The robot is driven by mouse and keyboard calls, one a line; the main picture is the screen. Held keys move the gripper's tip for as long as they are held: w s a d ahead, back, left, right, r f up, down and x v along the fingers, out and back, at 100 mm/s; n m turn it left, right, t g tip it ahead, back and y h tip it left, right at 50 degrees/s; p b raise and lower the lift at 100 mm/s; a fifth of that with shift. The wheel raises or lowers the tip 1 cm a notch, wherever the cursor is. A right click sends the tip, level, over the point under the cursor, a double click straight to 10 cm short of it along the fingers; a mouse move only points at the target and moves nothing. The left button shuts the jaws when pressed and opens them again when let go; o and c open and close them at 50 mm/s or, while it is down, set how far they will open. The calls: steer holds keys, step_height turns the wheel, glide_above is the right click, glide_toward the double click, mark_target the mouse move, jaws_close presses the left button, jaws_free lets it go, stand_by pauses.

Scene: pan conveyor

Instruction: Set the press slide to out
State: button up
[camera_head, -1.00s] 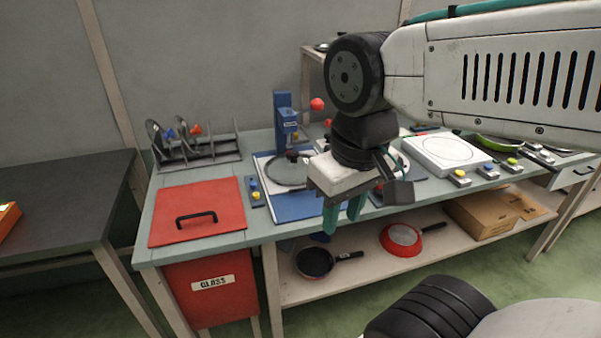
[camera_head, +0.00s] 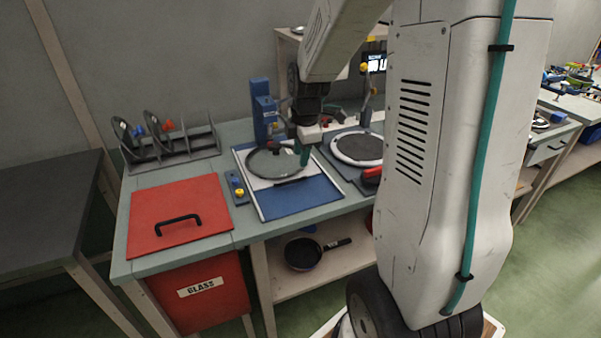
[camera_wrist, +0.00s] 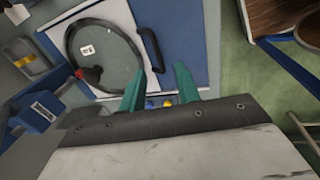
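The press is a blue column (camera_head: 263,108) at the back of the bench, with a blue and white bed (camera_head: 290,200) in front of it. Its slide looks like the white plate (camera_head: 254,178) with a black bar handle (camera_head: 291,182) at its front edge; the handle also shows in the wrist view (camera_wrist: 151,48). A round glass lid (camera_head: 268,163) with a dark knob lies on the plate. My gripper (camera_head: 304,155) is above the bed's right side. In the wrist view my gripper (camera_wrist: 160,86) has its teal fingers apart, empty, with the handle beyond them, not between them.
A red lid panel (camera_head: 175,212) and a button box (camera_head: 238,188) lie left of the press. A rack (camera_head: 178,150) stands at the back left. A round dark pad (camera_head: 357,148) is to the right. A pan (camera_head: 303,254) sits on the lower shelf.

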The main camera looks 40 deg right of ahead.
mark_target(302, 180)
steer(key=shift+n, duration=0.5)
steer(key=f, duration=0.3)
steer(key=w+d+f, duration=0.1)
steer(key=f, duration=0.2)
steer(key=w+d+f, duration=0.1)
steer(key=f, duration=0.2)
steer(key=shift+f, duration=0.1)
steer(key=shift+a, duration=0.1)
jaws_close()
